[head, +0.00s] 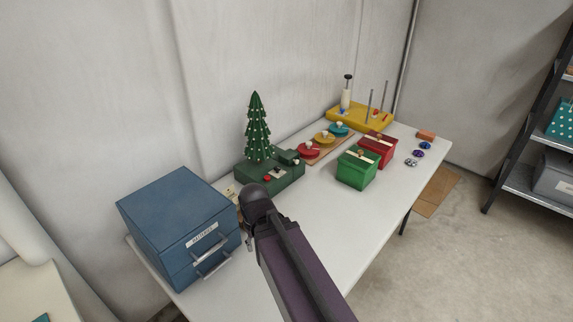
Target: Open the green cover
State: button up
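A green box (356,174) stands on the white table, right of its middle. Its green cover (358,157) lies on top and looks shut, with a pale strip and a small wooden knob (361,153). My arm reaches up from the bottom edge to a dark rounded joint near the blue drawer box, well left of the green box and apart from it. Only a small bit of what may be my gripper (249,243) shows below that joint. The rest is hidden behind my arm, so its fingers cannot be made out.
A red box (379,147) stands close behind the green one. Colored knobbed discs (324,138), a yellow base with rods (359,117) and a tree on a green base (270,184) line the wall side. A blue drawer box (180,226) stands left. The table's front right is clear.

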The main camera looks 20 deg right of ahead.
aim_at(288, 158)
jog(key=u, duration=0.25)
jog(key=k, duration=1.3)
jog(key=z, duration=0.6)
jog(key=i, duration=1)
jog(key=z, duration=0.05)
